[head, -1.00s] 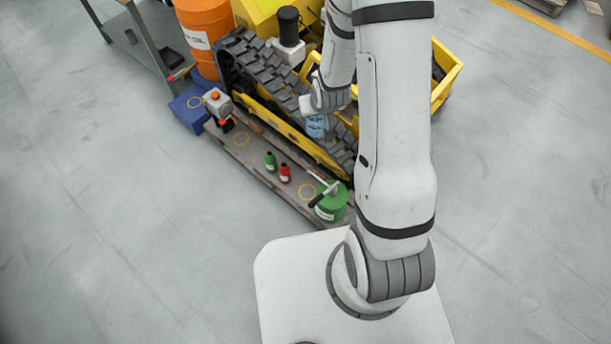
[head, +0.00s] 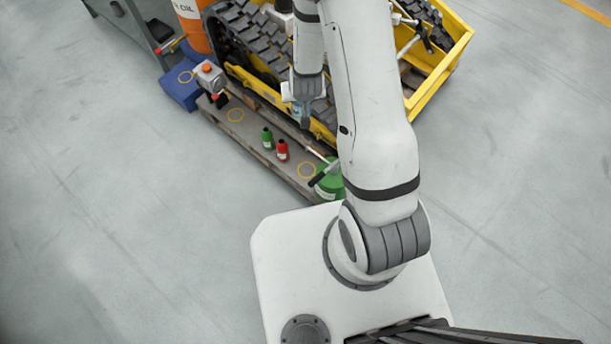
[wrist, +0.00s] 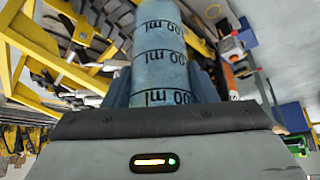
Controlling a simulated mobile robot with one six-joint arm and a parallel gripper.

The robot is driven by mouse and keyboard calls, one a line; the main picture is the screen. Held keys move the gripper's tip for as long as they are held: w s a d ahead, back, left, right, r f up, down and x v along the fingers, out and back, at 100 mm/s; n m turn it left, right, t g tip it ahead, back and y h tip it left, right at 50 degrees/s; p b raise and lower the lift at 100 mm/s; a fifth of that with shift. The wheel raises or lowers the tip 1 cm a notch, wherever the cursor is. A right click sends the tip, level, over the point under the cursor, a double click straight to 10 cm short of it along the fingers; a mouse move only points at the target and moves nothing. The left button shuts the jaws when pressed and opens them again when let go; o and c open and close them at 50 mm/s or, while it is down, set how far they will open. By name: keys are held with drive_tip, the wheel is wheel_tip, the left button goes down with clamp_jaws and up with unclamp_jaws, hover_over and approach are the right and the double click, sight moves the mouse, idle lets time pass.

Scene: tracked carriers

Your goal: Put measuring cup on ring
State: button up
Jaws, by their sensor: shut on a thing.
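The measuring cup (wrist: 160,60) is light blue with dark ml markings. My gripper (wrist: 160,88) is shut on it, one finger on each side in the wrist view. In the head view my gripper (head: 303,112) is over the near edge of the track, and the cup is mostly hidden there. Three thin yellow rings show: one on the blue block (head: 179,95), a middle ring (head: 235,115) on the board and a near ring (head: 307,170) beside the green can. I see nothing standing inside them. The cup is apart from all three.
A green bottle (head: 266,139) and a red bottle (head: 282,152) stand on the board between two rings. A green can (head: 330,183) with a handle stands at its near end.

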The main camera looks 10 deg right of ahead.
drive_tip(key=s+a+f+m+h+b, duration=0.1)
drive_tip(key=s+a+f+m+b, duration=0.15)
drive_tip(key=f+b, duration=1.3)
drive_tip(key=s+a+f+m+h+b, duration=0.2)
drive_tip(key=f+b, duration=0.6)
drive_tip(key=f, duration=1.4)
drive_tip(key=s+a+f+m+y+b, duration=0.15)
drive_tip(key=s+f+b, duration=0.25)
drive_tip(key=f+b, duration=1.15)
drive_tip(key=w+d+f, duration=0.2)
drive_tip(key=w+d, duration=0.2)
drive_tip(key=w, duration=0.3)
drive_tip(key=w+d+f+b, duration=0.1)
drive_tip(key=w+d+f, duration=0.1)
drive_tip(key=w+d, duration=0.3)
drive_tip(key=w+h, duration=0.1)
drive_tip(key=w, duration=0.2)
drive_tip(key=shift+f+n+g, duration=0.15)
drive_tip(key=shift+n+g, duration=0.25)
drive_tip(key=shift+f, duration=0.1)
drive_tip(key=o, duration=1)
